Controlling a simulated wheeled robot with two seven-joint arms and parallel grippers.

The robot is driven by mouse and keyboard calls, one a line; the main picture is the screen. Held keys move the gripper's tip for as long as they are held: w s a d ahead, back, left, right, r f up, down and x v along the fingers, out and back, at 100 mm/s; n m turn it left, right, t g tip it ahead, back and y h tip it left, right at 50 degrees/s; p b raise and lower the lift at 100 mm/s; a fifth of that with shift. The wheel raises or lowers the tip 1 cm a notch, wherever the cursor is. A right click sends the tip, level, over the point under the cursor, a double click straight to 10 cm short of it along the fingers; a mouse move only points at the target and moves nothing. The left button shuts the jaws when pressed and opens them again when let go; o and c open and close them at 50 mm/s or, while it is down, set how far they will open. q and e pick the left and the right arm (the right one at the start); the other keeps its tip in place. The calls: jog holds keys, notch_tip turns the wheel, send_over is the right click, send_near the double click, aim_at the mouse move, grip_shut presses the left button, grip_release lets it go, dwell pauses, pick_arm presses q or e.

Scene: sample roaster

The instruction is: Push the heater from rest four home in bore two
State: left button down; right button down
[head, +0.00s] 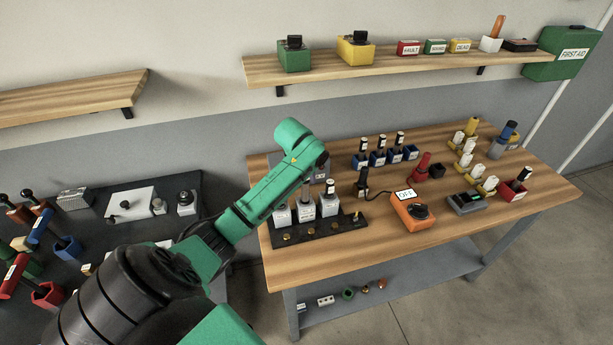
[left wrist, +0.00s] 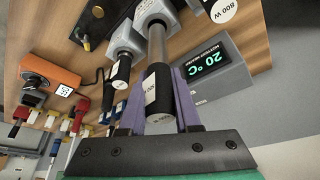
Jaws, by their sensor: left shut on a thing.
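My left gripper (head: 308,180) is shut on a black-handled heater with a white label (left wrist: 158,92). It also shows in the left wrist view, with its purple fingers on both sides of the handle (left wrist: 160,80). A bare length of the heater's metal rod (left wrist: 157,45) shows between the handle and the middle grey block (left wrist: 155,10); the rod runs into this block. In the head view the middle block (head: 305,210) stands between two others. The right-hand block (head: 328,206) holds another heater (head: 330,186). One blue rest (head: 410,153) is empty. My right gripper is out of view.
Blue rests with upright heaters (head: 380,144) stand behind. An orange box with a black knob (head: 412,209) and a cable is to the right. A grey box reading 20 °C (left wrist: 210,65) is close to my fingers. The table's front right is clear.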

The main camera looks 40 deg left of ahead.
aim_at(306, 185)
pick_arm(q)
jog(key=shift+f, duration=0.1)
jog(key=shift+f+b, duration=1.4)
jog(key=shift+f, duration=2)
jog(key=shift+r+p, duration=1.4)
jog(key=shift+p, duration=0.25)
jog(key=shift+r, duration=2.15)
